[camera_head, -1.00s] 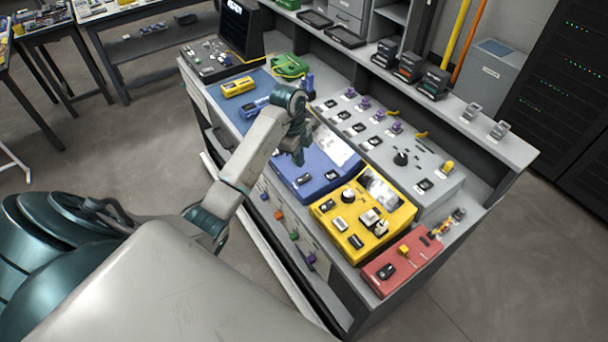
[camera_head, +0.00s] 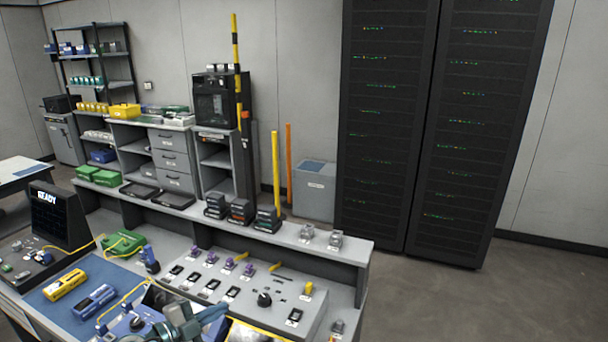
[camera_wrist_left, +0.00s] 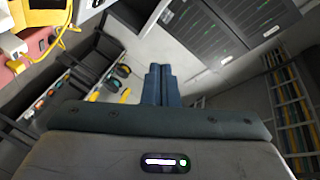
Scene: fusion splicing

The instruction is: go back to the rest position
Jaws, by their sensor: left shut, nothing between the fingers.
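My left gripper (camera_head: 208,317) shows at the bottom of the head view, in front of the workbench and partly cut off by the lower edge. In the left wrist view its two blue-grey fingers (camera_wrist_left: 162,86) are together, with nothing between them. The fingers appear clear of the bench in that view, with open floor and dark cabinets beyond. My right gripper is in neither view.
The workbench (camera_head: 330,318) carries a grey control panel, a yellow tester (camera_head: 65,284), a blue tester (camera_head: 94,300) and a green case (camera_head: 125,243). Black server racks (camera_head: 430,130) stand behind. Floor (camera_head: 440,305) at the right is clear.

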